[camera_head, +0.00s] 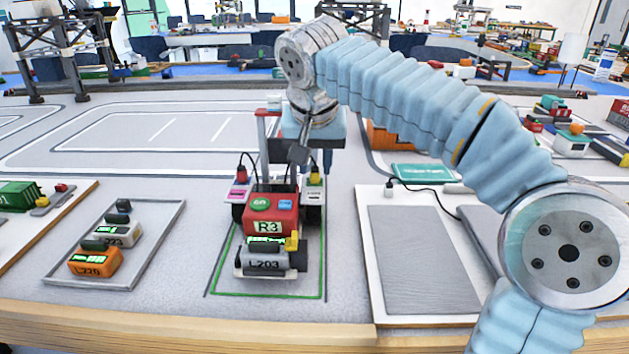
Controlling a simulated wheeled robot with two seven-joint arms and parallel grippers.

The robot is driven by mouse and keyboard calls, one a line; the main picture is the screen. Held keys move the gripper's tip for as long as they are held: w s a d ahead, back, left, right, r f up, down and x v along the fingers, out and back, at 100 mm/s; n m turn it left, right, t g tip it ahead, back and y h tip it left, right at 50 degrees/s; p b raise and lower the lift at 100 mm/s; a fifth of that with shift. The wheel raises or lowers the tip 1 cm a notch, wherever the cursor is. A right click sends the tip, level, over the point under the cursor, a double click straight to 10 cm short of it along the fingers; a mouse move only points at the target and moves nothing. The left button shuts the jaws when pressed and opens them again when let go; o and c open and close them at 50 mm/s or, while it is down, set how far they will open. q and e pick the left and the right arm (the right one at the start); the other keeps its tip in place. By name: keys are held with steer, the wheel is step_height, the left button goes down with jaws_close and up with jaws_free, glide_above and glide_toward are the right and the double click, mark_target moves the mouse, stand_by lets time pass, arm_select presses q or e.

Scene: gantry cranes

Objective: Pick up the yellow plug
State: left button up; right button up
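The yellow plug (315,178) stands on top of a white labelled block at the right rear of the R3 vehicle, with a black cable rising from it. A red plug (241,174) stands in the matching place on the left. My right gripper (300,153) hangs from the blue-sleeved arm, just above and slightly left of the yellow plug. It appears apart from the plug. Its fingers are small and partly merged with the structure behind, so their opening is unclear. My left gripper is out of view.
The red R3 vehicle (269,215) and a grey L203 block (263,260) sit inside a green floor outline. A tray (58,275) with small blocks lies left. A white board with a grey pad (420,262) lies right. My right arm covers the upper right.

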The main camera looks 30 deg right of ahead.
steer(key=shift+w+f, duration=0.1)
steer(key=shift+f, duration=0.15)
jaws_close()
steer(key=shift+r, duration=0.15)
